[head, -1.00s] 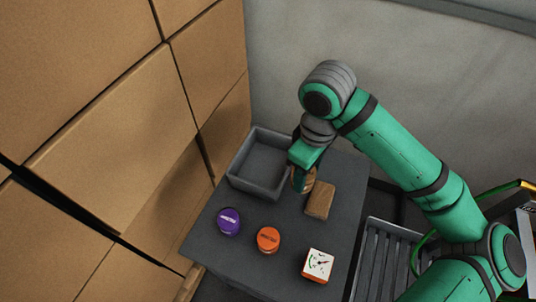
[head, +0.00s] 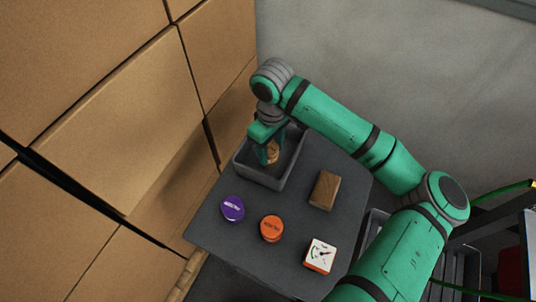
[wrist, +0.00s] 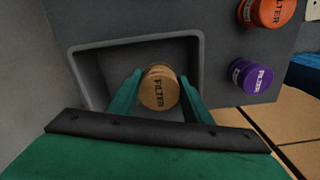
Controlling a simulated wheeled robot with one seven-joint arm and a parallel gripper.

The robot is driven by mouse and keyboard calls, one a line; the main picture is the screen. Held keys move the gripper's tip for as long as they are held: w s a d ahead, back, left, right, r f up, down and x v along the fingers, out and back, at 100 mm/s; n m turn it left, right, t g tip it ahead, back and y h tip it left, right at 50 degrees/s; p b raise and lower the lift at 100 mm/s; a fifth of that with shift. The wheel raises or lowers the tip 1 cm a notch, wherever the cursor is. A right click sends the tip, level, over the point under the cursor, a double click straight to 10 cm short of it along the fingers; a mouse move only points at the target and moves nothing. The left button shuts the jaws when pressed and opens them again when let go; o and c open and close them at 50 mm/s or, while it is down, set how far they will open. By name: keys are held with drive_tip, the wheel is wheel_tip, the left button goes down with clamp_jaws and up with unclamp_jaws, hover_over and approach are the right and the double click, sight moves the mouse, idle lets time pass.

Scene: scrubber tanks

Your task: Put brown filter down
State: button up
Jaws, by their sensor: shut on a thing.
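The brown filter (wrist: 159,90) is a round tan cylinder with "FILTER" written on it. My gripper (wrist: 160,92) is shut on it, one finger on each side. In the head view the brown filter (head: 272,152) shows below my gripper (head: 267,147), over the grey open tray (head: 262,178) at the back of the table. The tray also shows behind the filter in the wrist view (wrist: 85,68). I cannot tell whether the filter touches the tray's floor.
On the dark table (head: 290,205) stand a purple filter (head: 232,209), an orange filter (head: 271,228), a brown block (head: 325,190) and a white-and-orange box with a dial (head: 319,256). Stacked cardboard boxes (head: 130,120) rise close on the left. A grey wall (head: 400,80) stands behind.

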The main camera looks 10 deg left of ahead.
drive_tip(key=shift+w+a+f, duration=0.15)
drive_tip(key=shift+a+f, duration=0.2)
drive_tip(key=shift+f, duration=0.15)
wheel_tip(320, 180, down, 2)
drive_tip(key=shift+w+f, duration=0.1)
drive_tip(key=shift+f, duration=0.5)
drive_tip(key=shift+f, duration=0.1)
drive_tip(key=o, duration=1.2)
